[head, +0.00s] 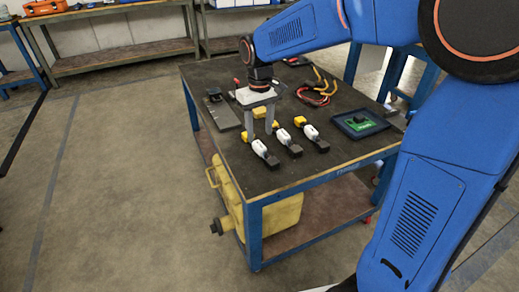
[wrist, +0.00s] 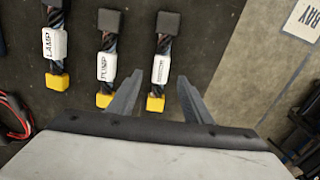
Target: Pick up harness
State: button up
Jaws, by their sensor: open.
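Three short cable harnesses lie side by side on the dark tabletop (head: 240,172). Each has a black end, a white label and a yellow end. In the wrist view the labels read LAMP (wrist: 54,44) and PUMP (wrist: 107,66); the third harness (wrist: 160,69) has a label too small to read. My gripper (wrist: 158,82) is open, its fingers either side of the third harness near its yellow end. In the head view my gripper (head: 259,137) points down over the leftmost harness (head: 260,148); the middle (head: 283,137) and right (head: 311,132) ones are clear of it.
A blue tray with a green board (head: 360,124) lies to the right. Red and yellow cables (head: 316,94) lie behind. A grey plate (head: 221,112) with a black item is at the left. A yellow container (head: 230,199) stands on the lower shelf. Floor is open to the left.

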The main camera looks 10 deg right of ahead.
aim_at(259, 145)
jog(key=shift+s+f, duration=0.1)
jog(key=shift+f, duration=2.6)
grip_shut()
